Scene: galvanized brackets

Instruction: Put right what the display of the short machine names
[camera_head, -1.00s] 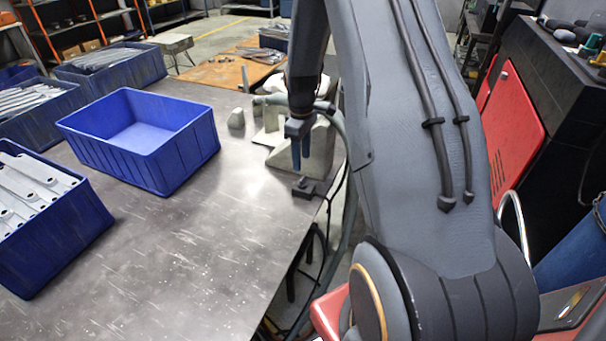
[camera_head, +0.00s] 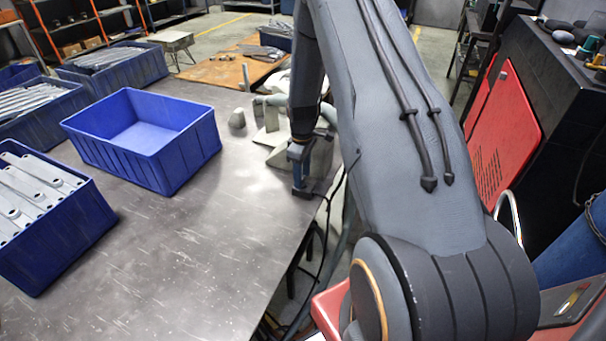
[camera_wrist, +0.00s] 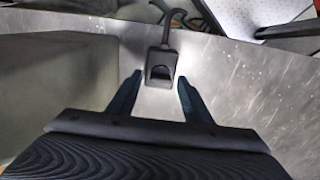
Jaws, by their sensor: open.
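A small dark box (camera_wrist: 161,68) with a recessed top and a cable lies on the table near its edge. In the head view it is partly hidden by my gripper (camera_head: 300,188). In the wrist view my open gripper (camera_wrist: 160,84) has its two fingers pointing toward the box, one on each side of its near end. Nothing is held between them. A low grey-beige machine (camera_head: 282,155) stands beside my gripper, mostly behind my arm. A grey body fills the left of the wrist view (camera_wrist: 55,85). No display can be read in either view.
A blue empty bin (camera_head: 180,155) stands on the grey table (camera_head: 190,245). A blue bin of metal brackets (camera_head: 75,240) is at the left, with more part-filled bins behind. A small grey cone-like piece (camera_head: 237,118) stands near the machine. The front table is clear.

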